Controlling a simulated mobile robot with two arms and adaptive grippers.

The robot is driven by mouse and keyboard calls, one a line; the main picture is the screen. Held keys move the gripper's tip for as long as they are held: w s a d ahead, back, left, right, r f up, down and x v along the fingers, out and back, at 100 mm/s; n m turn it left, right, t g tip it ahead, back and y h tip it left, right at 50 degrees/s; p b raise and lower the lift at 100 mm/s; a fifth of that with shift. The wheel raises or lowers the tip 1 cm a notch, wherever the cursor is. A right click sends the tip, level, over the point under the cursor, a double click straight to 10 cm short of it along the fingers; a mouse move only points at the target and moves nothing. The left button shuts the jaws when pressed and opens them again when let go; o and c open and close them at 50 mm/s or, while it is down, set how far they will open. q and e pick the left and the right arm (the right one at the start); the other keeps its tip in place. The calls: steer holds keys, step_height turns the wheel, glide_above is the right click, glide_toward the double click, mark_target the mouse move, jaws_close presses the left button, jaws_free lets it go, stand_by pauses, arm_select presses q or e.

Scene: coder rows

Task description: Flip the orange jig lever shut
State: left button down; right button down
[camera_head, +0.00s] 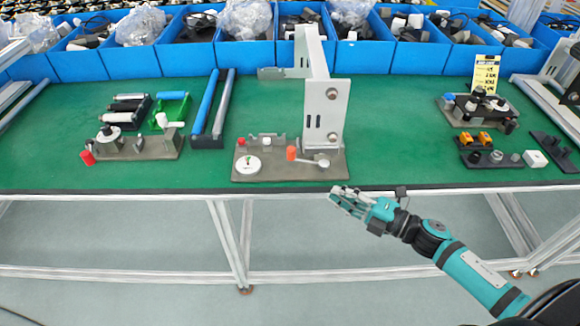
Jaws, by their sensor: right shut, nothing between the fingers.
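The middle jig has a grey base (270,175) on the green table, near its front edge. An orange knob (291,153) stands upright on this jig, beside a silver lever arm (316,161). A white round dial (248,165) sits at the jig's left end. My right gripper (338,198) is in front of the table edge, below and to the right of the orange knob, and apart from it. Its fingers are together and empty. My left gripper is not in view.
A tall grey bracket (325,110) rises behind the jig. Another jig with a red knob (88,157) stands at left. Small fixtures (490,158) sit at right. Blue bins (415,58) line the back. The green surface (395,130) right of the bracket is clear.

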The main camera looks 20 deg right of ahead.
steer(key=shift+n+y, duration=0.3)
steer(key=shift+n, duration=0.1)
steer(key=p+x, duration=0.1)
steer(key=x, duration=0.3)
steer(key=p+x, duration=0.1)
steer(key=x, duration=0.3)
steer(key=w+d+r+p+x, duration=0.1)
steer(key=x, duration=0.3)
steer(key=shift+w+a, duration=0.1)
steer(key=shift+w, duration=0.05)
steer(key=shift+w+f, duration=0.1)
steer(key=shift+w, duration=0.45)
